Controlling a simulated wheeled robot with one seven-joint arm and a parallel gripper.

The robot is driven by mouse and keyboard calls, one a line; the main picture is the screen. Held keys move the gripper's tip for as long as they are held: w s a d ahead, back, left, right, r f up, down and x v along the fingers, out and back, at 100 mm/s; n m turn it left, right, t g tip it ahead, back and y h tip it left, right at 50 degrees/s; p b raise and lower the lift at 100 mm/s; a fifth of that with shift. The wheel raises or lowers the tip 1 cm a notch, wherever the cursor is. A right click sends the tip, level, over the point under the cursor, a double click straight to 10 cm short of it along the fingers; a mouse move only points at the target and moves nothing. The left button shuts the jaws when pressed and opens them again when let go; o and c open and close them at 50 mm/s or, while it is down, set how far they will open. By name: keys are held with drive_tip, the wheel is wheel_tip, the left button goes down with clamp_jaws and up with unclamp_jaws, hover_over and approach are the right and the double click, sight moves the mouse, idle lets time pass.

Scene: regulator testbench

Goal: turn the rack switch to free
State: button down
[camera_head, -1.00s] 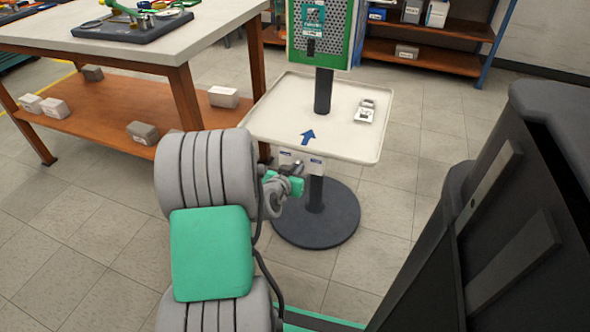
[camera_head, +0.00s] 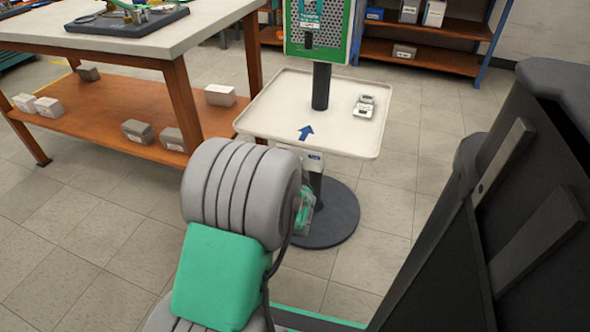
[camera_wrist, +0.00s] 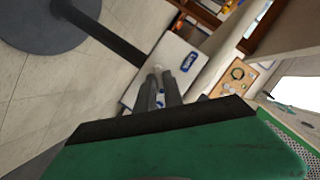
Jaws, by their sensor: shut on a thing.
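The rack switch is on a white plate (camera_head: 312,158) at the front edge of a tray stand. In the wrist view this plate (camera_wrist: 178,52) shows with a blue label on either side of my gripper (camera_wrist: 163,78). My gripper's two grey fingers are close together against the plate, shut on the switch knob. The knob itself is hidden between the fingers, so its pointing direction cannot be read. In the head view my arm covers the gripper and part of the plate.
The white tray (camera_head: 270,110) carries a blue arrow and a small grey device (camera_head: 364,106). A green-framed panel (camera_head: 318,30) stands on its post. The round dark base (camera_head: 335,222) is below. A workbench (camera_head: 150,45) is at left, shelves (camera_head: 440,28) behind.

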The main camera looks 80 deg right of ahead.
idle(0.6)
drive_tip(key=c, duration=1.5)
unclamp_jaws()
drive_tip(key=shift+o, duration=0.2)
drive_tip(key=p+v, duration=0.1)
drive_tip(key=v, duration=0.6)
drive_tip(key=shift+a+p, duration=0.4)
drive_tip(key=shift+r, duration=0.1)
